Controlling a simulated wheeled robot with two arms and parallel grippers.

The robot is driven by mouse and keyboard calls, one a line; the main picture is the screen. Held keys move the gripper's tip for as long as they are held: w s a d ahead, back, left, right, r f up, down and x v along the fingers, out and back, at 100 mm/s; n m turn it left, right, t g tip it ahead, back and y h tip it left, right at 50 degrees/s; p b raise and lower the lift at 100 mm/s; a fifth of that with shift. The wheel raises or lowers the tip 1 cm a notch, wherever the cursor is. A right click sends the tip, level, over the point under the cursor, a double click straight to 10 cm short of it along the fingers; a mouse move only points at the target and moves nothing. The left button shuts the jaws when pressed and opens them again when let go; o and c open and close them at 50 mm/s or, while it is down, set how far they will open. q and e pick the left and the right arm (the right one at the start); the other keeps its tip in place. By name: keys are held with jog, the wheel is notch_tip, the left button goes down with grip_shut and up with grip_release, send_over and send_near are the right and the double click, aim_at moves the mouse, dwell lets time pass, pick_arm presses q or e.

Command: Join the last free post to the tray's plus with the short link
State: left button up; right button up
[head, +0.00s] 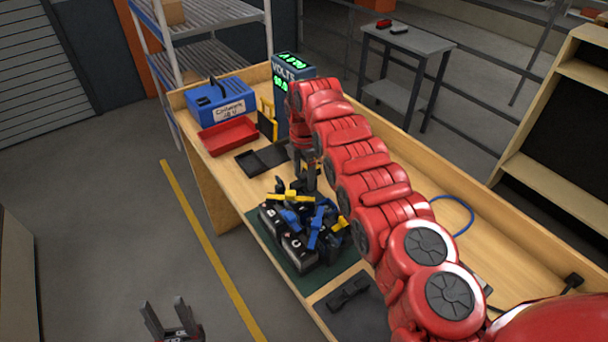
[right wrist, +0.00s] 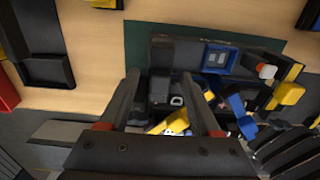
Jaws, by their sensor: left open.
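The black battery tray (head: 268,222) stands on a green mat, with black cells marked B and C (head: 294,246) in it. Blue and yellow pieces (head: 317,225) crowd over the cells, and I cannot tell which is the short link or the tray's plus. My right gripper (head: 312,188) points down at the tray's far end. In the right wrist view its fingers (right wrist: 160,78) stand apart above a dark cell (right wrist: 160,90), with a yellow piece (right wrist: 178,122) between them lower down. I see nothing gripped. My left gripper (head: 165,305) is open and empty, off the bench over the floor.
A red bin (head: 228,137), a blue case (head: 220,100) and a black holder (head: 262,158) stand at the bench's far left. A meter (head: 290,66) stands behind my right arm. A black piece (head: 348,292) lies on a dark pad near the front edge.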

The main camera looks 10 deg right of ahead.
jog(key=shift+r, duration=0.1)
jog(key=shift+r, duration=0.2)
notch_tip(320, 180, up, 6)
jog(key=shift+a+r+b, duration=0.15)
jog(key=shift+b, duration=0.4)
notch_tip(320, 180, up, 11)
jog(key=p, duration=1)
jog(key=shift+f+p, duration=0.2)
jog(key=shift+p, duration=0.15)
jog(key=shift+f, duration=0.1)
